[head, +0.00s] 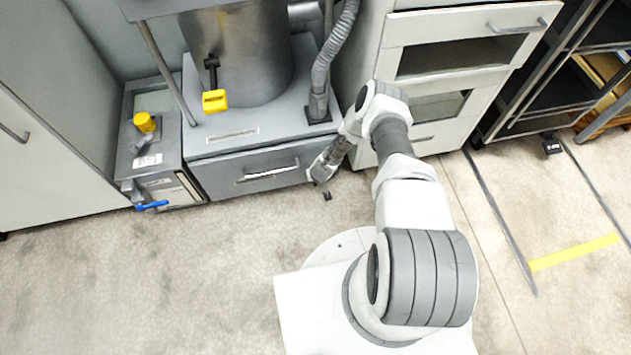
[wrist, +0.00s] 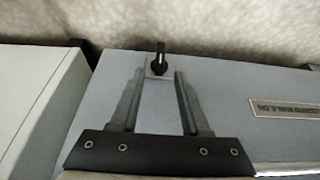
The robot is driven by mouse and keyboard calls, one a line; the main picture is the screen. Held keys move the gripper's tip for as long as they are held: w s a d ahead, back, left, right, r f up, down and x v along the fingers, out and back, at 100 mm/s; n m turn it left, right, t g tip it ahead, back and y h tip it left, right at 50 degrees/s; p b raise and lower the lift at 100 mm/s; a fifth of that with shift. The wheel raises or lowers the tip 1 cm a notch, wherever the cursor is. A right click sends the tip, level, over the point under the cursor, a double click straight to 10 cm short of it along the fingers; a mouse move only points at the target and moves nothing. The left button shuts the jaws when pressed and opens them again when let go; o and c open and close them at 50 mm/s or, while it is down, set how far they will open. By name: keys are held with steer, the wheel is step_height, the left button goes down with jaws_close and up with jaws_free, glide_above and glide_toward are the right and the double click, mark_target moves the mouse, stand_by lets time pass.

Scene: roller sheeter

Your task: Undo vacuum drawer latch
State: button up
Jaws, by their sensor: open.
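A black latch knob (wrist: 158,60) on a small pale plate stands at the far edge of a blue-grey panel (wrist: 225,90) in the wrist view. My gripper (wrist: 160,78) is open, with its two grey fingers on either side of the knob's plate in the picture. Nothing is held. I cannot tell whether a finger touches the knob. In the head view my gripper (head: 320,175) is low at the right end of the grey drawer (head: 225,178), which looks shut. The drawer handle (head: 267,173) is left of it. The latch is not clear in the head view.
A white drawer cabinet (head: 390,150) stands close to the right of my gripper. A steel cylinder (head: 240,60) and a grey hose (head: 325,65) rise above the drawer. A unit with a blue lever (head: 152,205) stands left. The floor in front is mostly clear.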

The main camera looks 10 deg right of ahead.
steer(key=shift+b+x, duration=0.65)
steer(key=shift+x, duration=1.15)
jaws_close()
